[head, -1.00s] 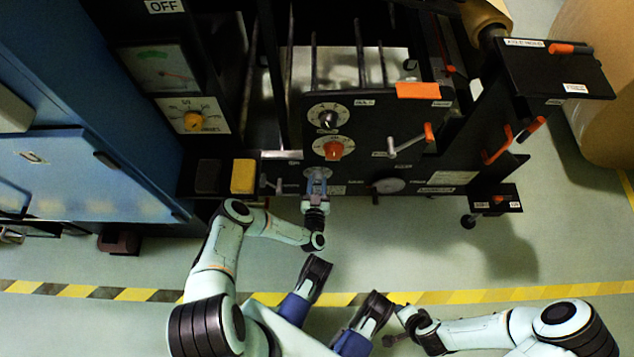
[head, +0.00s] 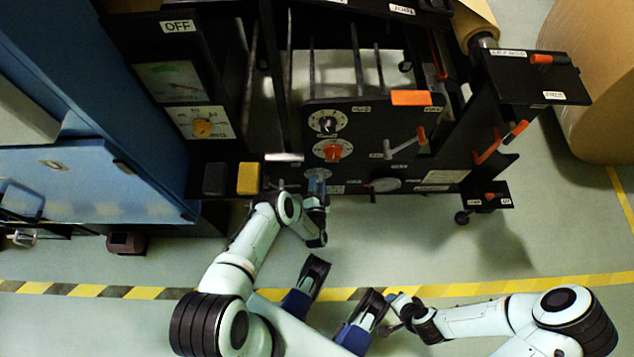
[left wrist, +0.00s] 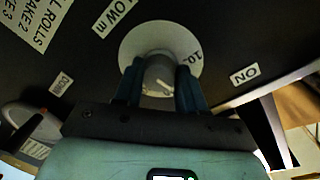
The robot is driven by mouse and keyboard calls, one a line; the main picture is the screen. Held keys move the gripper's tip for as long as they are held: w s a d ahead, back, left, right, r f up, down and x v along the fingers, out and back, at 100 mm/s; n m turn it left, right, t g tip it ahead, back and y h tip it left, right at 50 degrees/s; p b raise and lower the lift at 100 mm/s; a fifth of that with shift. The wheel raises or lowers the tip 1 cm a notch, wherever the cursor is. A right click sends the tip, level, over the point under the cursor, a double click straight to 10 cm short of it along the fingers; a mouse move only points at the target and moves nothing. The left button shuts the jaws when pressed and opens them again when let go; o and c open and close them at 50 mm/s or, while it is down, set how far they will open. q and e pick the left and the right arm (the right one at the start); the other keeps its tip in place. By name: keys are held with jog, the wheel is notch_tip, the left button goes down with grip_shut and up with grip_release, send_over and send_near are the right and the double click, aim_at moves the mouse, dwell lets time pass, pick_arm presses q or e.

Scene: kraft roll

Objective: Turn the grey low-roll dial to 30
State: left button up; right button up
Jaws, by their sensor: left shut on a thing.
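The grey low-roll dial (left wrist: 158,76) sits on a round white scale plate (left wrist: 150,40) in the left wrist view. A "10" shows at the plate's right side, and a "LOW" label (left wrist: 116,16) is beside it. My left gripper (left wrist: 160,92) is shut on the dial, with one blue finger on each side. In the head view my left gripper (head: 317,187) is at the lowest dial of the black panel and mostly covers it. The 30 mark cannot be made out. My right gripper (head: 390,322) is low in the head view, away from the panel; its jaws are unclear.
Above the held dial are a red dial (head: 333,151) and a black dial (head: 325,123). A yellow block (head: 248,178) is to the left.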

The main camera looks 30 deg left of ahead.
pick_arm(q)
jog(key=shift+w+a+r+m+b, duration=0.1)
jog(key=shift+m+b, duration=0.1)
jog(key=shift+m, duration=1.35)
jog(key=shift+r+m+b, duration=0.1)
jog(key=shift+m+b, duration=0.05)
jog(key=shift+m, duration=1.4)
pick_arm(e)
jog(key=shift+w+d+f, duration=0.25)
jog(key=shift+w+f, duration=0.1)
jog(key=shift+w, duration=0.1)
pick_arm(q)
jog(key=shift+g+y, duration=0.3)
jog(key=shift+y, duration=0.1)
pick_arm(e)
jog(key=shift+w, duration=0.1)
pick_arm(q)
jog(key=shift+f, duration=0.1)
jog(key=o, duration=1.1)
jog(key=shift+c, duration=0.2)
